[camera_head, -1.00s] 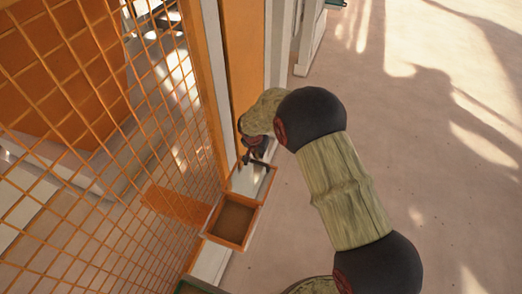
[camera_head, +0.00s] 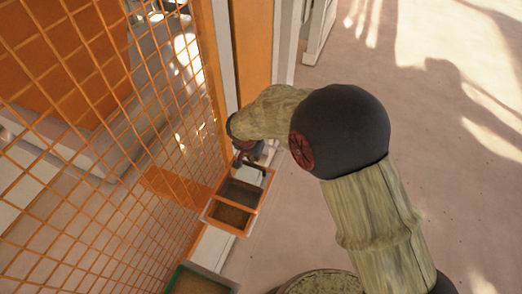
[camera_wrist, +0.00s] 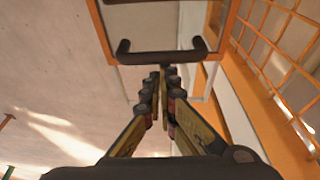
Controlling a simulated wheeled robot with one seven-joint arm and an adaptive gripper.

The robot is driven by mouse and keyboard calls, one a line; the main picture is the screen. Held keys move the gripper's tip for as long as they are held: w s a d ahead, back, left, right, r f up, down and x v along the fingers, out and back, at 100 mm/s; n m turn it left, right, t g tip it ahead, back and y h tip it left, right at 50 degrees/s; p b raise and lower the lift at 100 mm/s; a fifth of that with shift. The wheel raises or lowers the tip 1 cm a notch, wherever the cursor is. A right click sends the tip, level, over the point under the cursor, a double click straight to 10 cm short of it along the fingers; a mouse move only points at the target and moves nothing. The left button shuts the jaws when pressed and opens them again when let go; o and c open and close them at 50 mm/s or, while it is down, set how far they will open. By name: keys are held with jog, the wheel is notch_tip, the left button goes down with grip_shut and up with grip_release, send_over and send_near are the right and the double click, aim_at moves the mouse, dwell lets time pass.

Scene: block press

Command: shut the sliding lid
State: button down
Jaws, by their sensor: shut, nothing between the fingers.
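The orange-rimmed box (camera_head: 246,233) stands low by the wall in the head view. Its sliding lid (camera_head: 240,193) is a greyish panel over the part nearer my gripper. The near part of the box shows a brown, uncovered inside. The lid's dark bar handle (camera_wrist: 165,57) crosses the wrist view, with the lid panel (camera_wrist: 150,25) beyond it. My gripper (camera_wrist: 160,70) is shut and empty, with its fingertips right at the handle's outer side. I cannot tell whether they touch it. In the head view my gripper (camera_head: 250,160) is at the lid's far end, partly hidden by my arm.
An orange wire mesh fence (camera_head: 90,130) rises left of the box. An orange and white post (camera_head: 250,60) stands behind my gripper. A green-rimmed box (camera_head: 203,281) sits at the bottom edge. Open floor (camera_head: 440,140) lies to the right.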

aim_at(251, 166)
jog(key=s+a+b, duration=0.1)
jog(key=s, duration=0.1)
jog(key=s+b, duration=0.1)
jog(key=s, duration=0.2)
jog(key=s+a+b, duration=0.1)
jog(key=s, duration=0.1)
jog(key=shift+s+a+f+b, duration=0.1)
jog(key=shift+s+a+b, duration=0.2)
jog(key=shift+w, duration=0.1)
jog(key=shift+w+d+f, duration=0.1)
jog(key=shift+w, duration=0.1)
jog(key=w, duration=0.1)
jog(key=w+b, duration=0.1)
jog(key=w+d, duration=0.1)
jog(key=shift+d+f, duration=0.1)
jog(key=shift+f, duration=0.3)
jog(key=shift+w+a+r, duration=0.1)
jog(key=shift+a+r, duration=0.05)
jog(key=shift+r, duration=0.3)
jog(key=shift+w+a+r, duration=0.1)
jog(key=shift+r, duration=0.35)
jog(key=d+v, duration=0.1)
jog(key=v, duration=0.7)
jog(key=shift+s+a+r, duration=0.2)
jog(key=shift+s+a, duration=0.1)
jog(key=shift+a, duration=0.1)
